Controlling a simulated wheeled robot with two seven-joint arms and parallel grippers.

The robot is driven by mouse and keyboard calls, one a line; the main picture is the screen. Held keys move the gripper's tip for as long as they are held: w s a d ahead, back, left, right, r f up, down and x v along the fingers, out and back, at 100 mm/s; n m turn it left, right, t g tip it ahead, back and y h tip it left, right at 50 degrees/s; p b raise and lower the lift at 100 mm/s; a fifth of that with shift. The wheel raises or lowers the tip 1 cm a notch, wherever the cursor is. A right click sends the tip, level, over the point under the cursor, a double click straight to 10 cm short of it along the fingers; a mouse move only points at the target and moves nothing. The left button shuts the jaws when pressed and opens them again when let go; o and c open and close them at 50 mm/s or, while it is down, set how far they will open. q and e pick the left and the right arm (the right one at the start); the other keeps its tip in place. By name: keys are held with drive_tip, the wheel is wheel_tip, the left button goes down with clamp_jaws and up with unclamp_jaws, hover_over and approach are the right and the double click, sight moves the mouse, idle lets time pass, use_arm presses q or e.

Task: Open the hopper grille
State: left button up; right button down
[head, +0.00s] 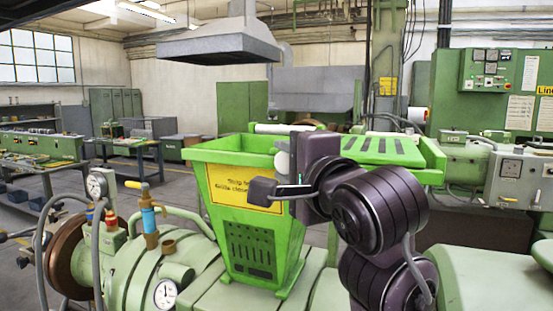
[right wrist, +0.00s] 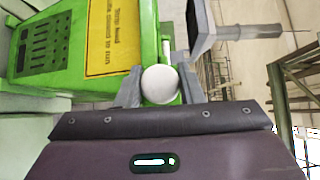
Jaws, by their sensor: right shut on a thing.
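The green hopper (head: 202,158) stands on the machine, with a yellow sign on its front; its left top part looks open. The green slotted grille (head: 385,147) looks flat at the right of the hopper's top, partly behind my right arm. My right gripper (head: 290,158) is at the hopper's front rim, shut on a round white knob (head: 282,161). In the right wrist view the knob (right wrist: 160,85) sits between the two grey fingers, against a green edge. My arm hides how the knob joins the grille. My left gripper is not in view.
A white roller-like bar (head: 288,128) lies behind the hopper top. A green control cabinet (head: 490,85) stands at the back right, and a grey hood (head: 217,45) hangs above.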

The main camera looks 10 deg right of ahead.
drive_tip(key=shift+d+r, duration=0.1)
drive_tip(key=shift+d, duration=0.05)
drive_tip(key=c, duration=1.3)
unclamp_jaws()
drive_tip(key=shift+c, duration=0.2)
drive_tip(key=o, duration=0.3)
drive_tip(key=shift+w+d, duration=0.1)
drive_tip(key=shift+d, duration=0.05)
drive_tip(key=shift+o, duration=0.2)
drive_tip(key=shift+s+b, duration=0.3)
drive_tip(key=shift+s, duration=0.2)
drive_tip(key=s+d+b, duration=0.1)
drive_tip(key=s+b, duration=0.1)
drive_tip(key=s, duration=0.4)
drive_tip(key=shift+s+d, duration=0.2)
drive_tip(key=shift+s, duration=0.2)
